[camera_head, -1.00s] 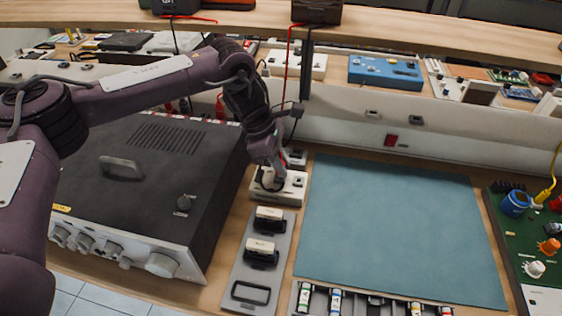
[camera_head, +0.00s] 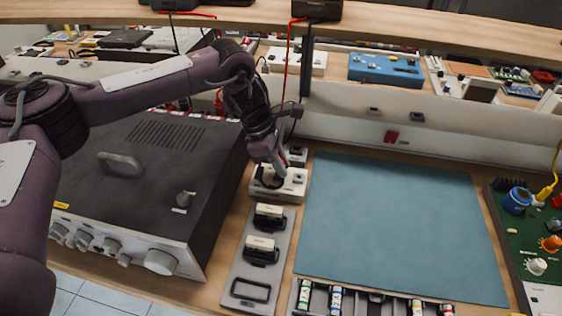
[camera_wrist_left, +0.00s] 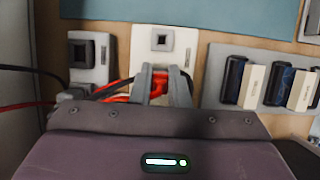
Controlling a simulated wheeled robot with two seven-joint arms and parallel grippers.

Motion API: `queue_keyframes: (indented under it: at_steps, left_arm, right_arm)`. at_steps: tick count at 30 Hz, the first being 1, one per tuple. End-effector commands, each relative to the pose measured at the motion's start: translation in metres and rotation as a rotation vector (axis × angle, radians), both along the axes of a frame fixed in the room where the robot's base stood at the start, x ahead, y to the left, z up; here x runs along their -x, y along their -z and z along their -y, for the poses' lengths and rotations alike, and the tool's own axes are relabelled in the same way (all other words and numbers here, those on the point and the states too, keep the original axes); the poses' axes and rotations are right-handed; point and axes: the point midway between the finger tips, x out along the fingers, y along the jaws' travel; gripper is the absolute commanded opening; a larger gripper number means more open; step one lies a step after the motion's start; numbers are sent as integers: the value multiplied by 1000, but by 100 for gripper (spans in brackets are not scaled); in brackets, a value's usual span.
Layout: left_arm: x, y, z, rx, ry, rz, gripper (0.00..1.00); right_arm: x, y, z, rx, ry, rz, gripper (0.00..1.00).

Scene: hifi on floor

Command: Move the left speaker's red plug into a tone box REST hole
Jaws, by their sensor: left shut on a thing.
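My left gripper (camera_head: 274,181) points down over a small pale box (camera_head: 291,188), which seems to be the tone box. In the left wrist view, my left gripper (camera_wrist_left: 160,72) is shut on a red plug (camera_wrist_left: 125,92), largely hidden by the fingers. The pale box (camera_wrist_left: 178,30) has a dark square on its far part. Holes and labels under the fingers are hidden or too small to read, so I cannot tell whether the plug sits in a hole. Dark speaker-like boxes (camera_head: 317,10) stand on the shelf with red wires. My right gripper is out of view.
A large dark amplifier (camera_head: 130,160) stands left of the pale box. A small grey box (camera_wrist_left: 88,60) is beside it. A grey plate with black-and-cream blocks (camera_head: 240,285) lies in front. The blue-green mat (camera_head: 400,225) to the right is clear. Cables (camera_wrist_left: 30,105) run in from the left.

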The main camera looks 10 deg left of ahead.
Motion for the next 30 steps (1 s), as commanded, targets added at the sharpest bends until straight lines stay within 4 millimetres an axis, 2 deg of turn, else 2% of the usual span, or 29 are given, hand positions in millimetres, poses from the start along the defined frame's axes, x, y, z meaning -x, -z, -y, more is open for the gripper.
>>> queue_keyframes:
  at_steps: [8,9,15,23,26,30]
  left_arm:
    - [0,0,0,0,0,0,0]
    - [0,0,0,0,0,0,17]
    - [0,0,0,0,0,0,40]
    - [0,-1,-1,0,0,1,40]
    - [-1,-9,-4,0,-2,4,40]
    - [-1,-30,-13,1,-2,4,40]
  right_arm:
    - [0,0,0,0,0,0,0]
    - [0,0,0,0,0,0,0]
    - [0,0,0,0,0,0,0]
    - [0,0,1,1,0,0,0]
    - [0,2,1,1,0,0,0]
    - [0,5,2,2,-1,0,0]
